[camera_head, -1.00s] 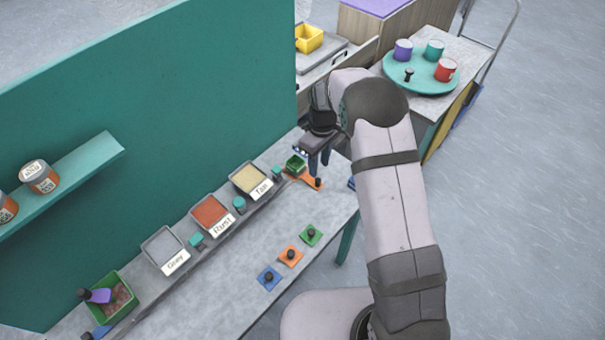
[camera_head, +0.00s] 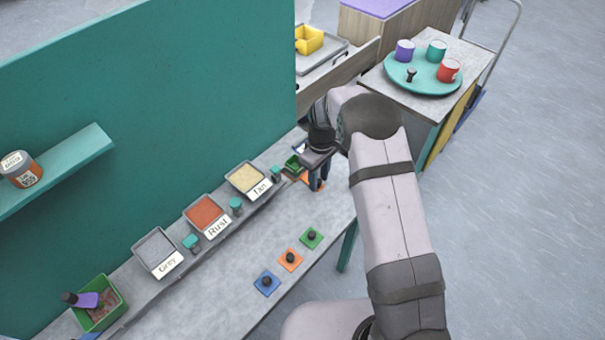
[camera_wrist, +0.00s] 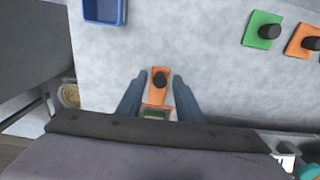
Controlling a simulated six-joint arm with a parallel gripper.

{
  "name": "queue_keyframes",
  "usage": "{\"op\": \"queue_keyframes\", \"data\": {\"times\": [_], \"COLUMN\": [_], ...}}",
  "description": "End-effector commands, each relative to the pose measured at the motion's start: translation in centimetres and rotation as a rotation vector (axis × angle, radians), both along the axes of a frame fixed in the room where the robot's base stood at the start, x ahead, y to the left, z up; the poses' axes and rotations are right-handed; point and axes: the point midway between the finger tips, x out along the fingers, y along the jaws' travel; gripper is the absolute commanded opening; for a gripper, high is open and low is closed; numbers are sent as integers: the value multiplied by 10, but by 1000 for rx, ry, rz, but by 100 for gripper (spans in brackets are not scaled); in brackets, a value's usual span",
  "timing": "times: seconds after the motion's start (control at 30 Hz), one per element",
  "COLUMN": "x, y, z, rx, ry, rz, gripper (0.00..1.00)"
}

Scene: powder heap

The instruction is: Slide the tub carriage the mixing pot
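The tub carriage is an orange plate with a black knob (camera_wrist: 160,83) and a green tub (camera_head: 293,163) at its far end, at the right end of the rail by the Tan tray. In the wrist view only a strip of the green tub (camera_wrist: 155,114) shows above my gripper's body. My gripper (camera_wrist: 159,85) has its two blue fingers apart, one on each side of the knob, with gaps visible. In the head view my gripper (camera_head: 317,183) hangs low over the carriage and hides its knob. I cannot tell which container is the mixing pot.
Grey (camera_head: 157,250), Rust (camera_head: 205,212) and Tan (camera_head: 247,178) trays stand along the rail. A green box (camera_head: 98,305) with brown powder and a purple scoop is at the left. Blue, orange and green knobbed plates lie up front. A blue container (camera_wrist: 104,10) lies beyond the carriage.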

Motion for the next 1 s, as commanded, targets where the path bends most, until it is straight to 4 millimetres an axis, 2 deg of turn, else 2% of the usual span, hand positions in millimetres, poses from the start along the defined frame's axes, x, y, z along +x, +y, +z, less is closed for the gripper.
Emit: {"op": "queue_keyframes", "data": {"times": [0.03, 0.17, 0.2, 0.47, 1.0], "x": [0, 0, 0, -3, -30], "y": [0, 0, 0, 3, 30], "z": [0, 0, 0, 0, 1], "rx": [0, 0, 0, 0, 0], "ry": [0, 0, 0, 1, 1], "rz": [0, 0, 0, 1, 2], "gripper": [33, 2, 0, 0, 0]}}
